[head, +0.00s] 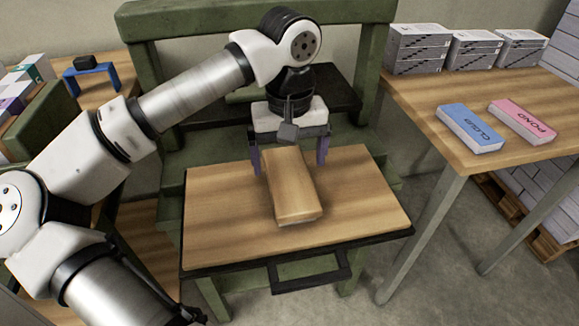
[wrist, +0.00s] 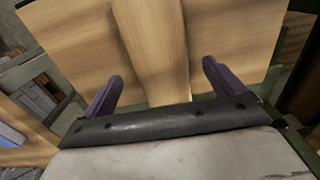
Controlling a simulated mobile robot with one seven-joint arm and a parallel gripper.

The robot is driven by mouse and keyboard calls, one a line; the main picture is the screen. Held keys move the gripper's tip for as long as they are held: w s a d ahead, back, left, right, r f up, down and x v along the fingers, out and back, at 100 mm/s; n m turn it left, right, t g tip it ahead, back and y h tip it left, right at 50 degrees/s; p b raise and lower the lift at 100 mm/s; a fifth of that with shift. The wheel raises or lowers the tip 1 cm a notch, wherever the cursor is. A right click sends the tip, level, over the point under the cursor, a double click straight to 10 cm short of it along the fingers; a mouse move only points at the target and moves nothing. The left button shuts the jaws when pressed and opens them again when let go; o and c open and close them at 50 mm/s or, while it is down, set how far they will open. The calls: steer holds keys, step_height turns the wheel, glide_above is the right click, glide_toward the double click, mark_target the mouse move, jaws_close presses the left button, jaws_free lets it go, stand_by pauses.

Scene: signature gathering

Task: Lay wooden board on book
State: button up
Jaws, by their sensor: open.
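The wooden board (head: 290,183) lies flat as an oblong wood-grained block on the wood-topped platform (head: 365,205) of the green press. A thin pale strip shows along its near lower edge; I cannot tell whether this is a book under it. My gripper (head: 289,168) is open above the board's far part, with one purple finger to each side of it. In the wrist view the board (wrist: 150,45) runs between the two spread fingers of my gripper (wrist: 164,84), with a gap on each side.
The green press frame (head: 250,15) rises behind the platform. The right table (head: 420,110) carries a blue CLOUD book (head: 470,127), a pink POND book (head: 522,121) and stacks of paper (head: 417,48). A blue stand (head: 92,75) is at the left. The platform is clear around the board.

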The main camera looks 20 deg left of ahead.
mark_target(290, 177)
step_height(290, 177, up, 9)
steer(key=shift+f, duration=0.2)
steer(key=shift+d, duration=0.1)
stand_by(0.4)
